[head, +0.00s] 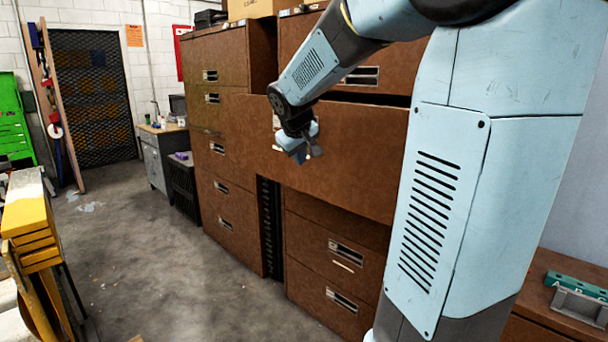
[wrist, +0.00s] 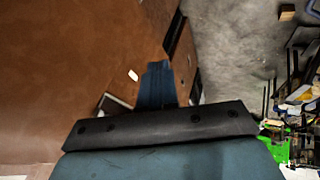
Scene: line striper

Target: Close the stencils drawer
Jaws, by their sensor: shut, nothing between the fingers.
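A wide brown drawer (head: 365,165) stands pulled out from the brown cabinet. A dark gap shows along its top edge, and I can read no label on it. My gripper (head: 312,154) is in front of this drawer's face, left of its middle. In the wrist view my gripper (wrist: 157,66) has its fingers together and empty, close to the brown face (wrist: 75,60). I cannot tell whether they touch it. The drawer's handle is partly hidden behind my gripper and wrist.
Closed drawers (head: 345,255) lie below the open one. Another brown cabinet (head: 222,150) stands to the left. Yellow stacked items (head: 30,225) are at the left edge, with a green cabinet (head: 12,125) behind. The grey floor (head: 165,270) between is mostly clear.

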